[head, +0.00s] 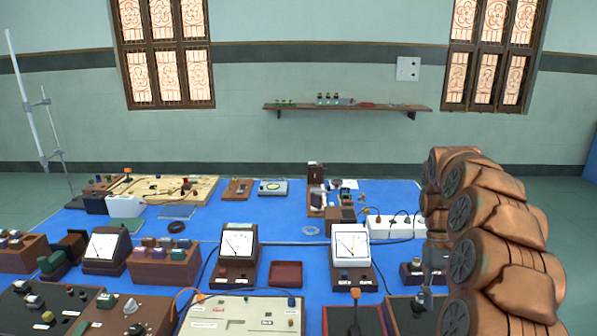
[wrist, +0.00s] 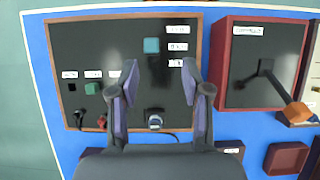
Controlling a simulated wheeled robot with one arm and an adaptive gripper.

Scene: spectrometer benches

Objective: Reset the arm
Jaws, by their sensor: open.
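My gripper (wrist: 160,80) is open in the wrist view. Its two dark fingers stand apart with nothing between them. Below them is a black-topped panel with a brown frame (wrist: 120,17), and a round knob (wrist: 154,121) on it shows between the fingers. The panel also carries a teal square (wrist: 151,45), a green block (wrist: 92,88) and white labels. In the head view my copper-coloured arm fills the right side, over the blue bench. I cannot make out the gripper's fingers clearly there.
A red-framed box (wrist: 222,60) lies right of the panel. On the blue bench (head: 205,232) stand two white-faced meters (head: 238,243) (head: 351,245), a red tray (head: 286,273) between them and a white power strip (head: 391,228). A metal stand (head: 57,140) rises at left. Small bare patches lie between instruments.

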